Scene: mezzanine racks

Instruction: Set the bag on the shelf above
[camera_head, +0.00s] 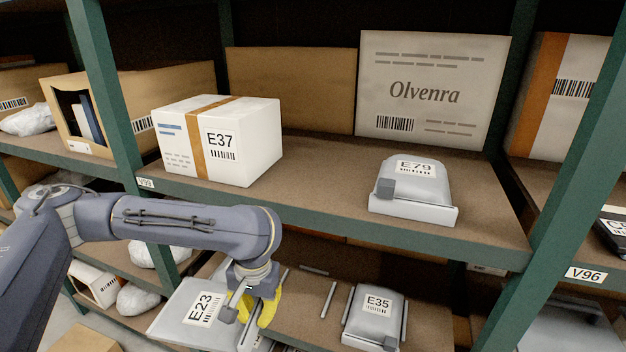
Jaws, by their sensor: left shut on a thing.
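My left gripper (258,308), with yellow fingertips, is at the lower shelf (303,305). It is shut on the grey-white bag labelled E23 (188,308), at the bag's right side. Part of the bag is hidden behind the gripper. A similar bag labelled E35 (373,322) lies to the right on the same lower shelf. The shelf above (325,188) holds a white box labelled E37 (220,140) at its left and a grey bag labelled E79 (414,188) at its right. My right gripper is not in view.
Bare shelf surface lies between the E37 box and the E79 bag. A cardboard box (290,90) and a pale Olvenra box (432,90) stand at the back. Green posts (108,90) and (565,200) bound the bay, and the upper shelf's green front edge overhangs the lower shelf.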

